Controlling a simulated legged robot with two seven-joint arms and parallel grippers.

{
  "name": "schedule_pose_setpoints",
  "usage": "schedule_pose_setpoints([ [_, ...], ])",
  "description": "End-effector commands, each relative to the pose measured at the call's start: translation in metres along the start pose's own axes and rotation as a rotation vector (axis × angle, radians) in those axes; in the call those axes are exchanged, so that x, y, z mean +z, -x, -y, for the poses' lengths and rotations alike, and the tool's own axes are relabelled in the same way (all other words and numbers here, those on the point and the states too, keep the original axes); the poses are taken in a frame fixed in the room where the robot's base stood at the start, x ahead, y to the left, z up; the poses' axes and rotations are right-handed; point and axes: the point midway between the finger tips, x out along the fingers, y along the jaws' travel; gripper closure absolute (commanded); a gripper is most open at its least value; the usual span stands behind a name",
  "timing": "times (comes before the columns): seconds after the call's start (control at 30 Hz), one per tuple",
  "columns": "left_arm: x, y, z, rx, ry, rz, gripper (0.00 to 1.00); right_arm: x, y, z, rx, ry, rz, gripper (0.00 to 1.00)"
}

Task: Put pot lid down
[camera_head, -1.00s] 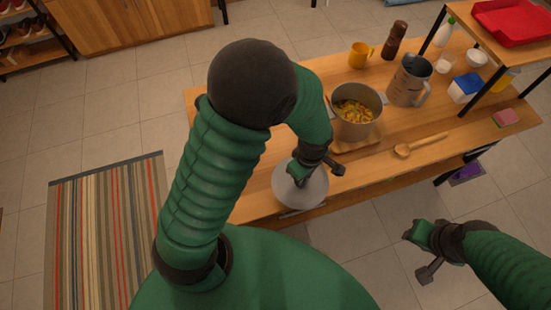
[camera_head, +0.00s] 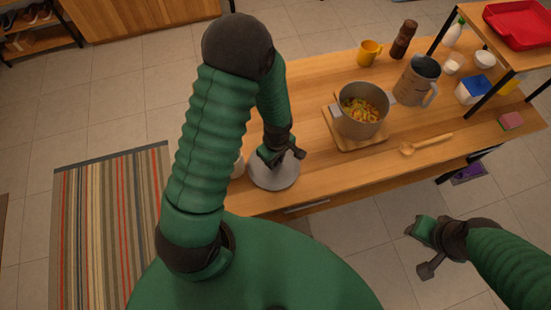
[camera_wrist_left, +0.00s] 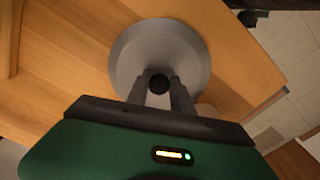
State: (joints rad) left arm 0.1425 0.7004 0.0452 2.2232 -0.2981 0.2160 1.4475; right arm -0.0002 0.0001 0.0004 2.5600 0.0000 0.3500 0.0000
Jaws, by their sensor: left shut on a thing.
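The round grey pot lid (camera_head: 274,172) is at the front left part of the wooden table, left of the pot. My left gripper (camera_head: 282,156) is above it, shut on its knob. In the left wrist view the lid (camera_wrist_left: 150,50) fills the upper middle, and the dark knob sits between the two fingertips (camera_wrist_left: 159,84). I cannot tell whether the lid touches the tabletop. The grey pot (camera_head: 361,112) is uncovered and holds yellow-orange food. My right gripper (camera_head: 428,250) is open and empty, in front of the table over the floor.
The pot stands on a wooden board (camera_head: 352,143). A white object (camera_head: 238,168) is partly hidden behind my left arm, close to the lid.

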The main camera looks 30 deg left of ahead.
Motion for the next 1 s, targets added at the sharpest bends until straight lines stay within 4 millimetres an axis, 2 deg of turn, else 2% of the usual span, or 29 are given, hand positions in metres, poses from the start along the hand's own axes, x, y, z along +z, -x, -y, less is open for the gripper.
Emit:
schedule_pose_setpoints([
  [0.27, 0.001, -0.004, 0.0, 0.001, -0.001, -0.001, 1.0, 0.001, -0.004, 0.0, 0.0, -0.001, 0.0, 0.64],
  [0.3, 0.0, -0.003, 0.0, 0.001, -0.001, 0.0, 0.67, 0.001, -0.002, 0.0, 0.0, -0.001, 0.0, 0.64],
  [0.43, 0.0, -0.003, 0.0, 0.001, 0.0, 0.0, 0.51, 0.001, -0.002, 0.0, 0.0, -0.001, 0.0, 0.64],
  [0.67, 0.0, -0.002, 0.0, 0.001, 0.0, 0.0, 0.51, 0.001, -0.002, 0.0, 0.0, 0.0, 0.0, 0.64],
  [0.8, 0.0, 0.005, -0.001, 0.003, 0.0, -0.001, 0.51, 0.0, 0.001, 0.0, 0.0, 0.0, 0.0, 0.64],
  [0.87, 0.0, 0.014, -0.002, 0.005, 0.0, -0.002, 0.51, 0.0, 0.001, 0.0, 0.0, 0.0, 0.0, 0.64],
  [1.0, 0.0, 0.05, -0.002, 0.008, 0.001, -0.003, 0.51, -0.001, 0.003, 0.0, 0.0, -0.001, 0.0, 0.64],
])
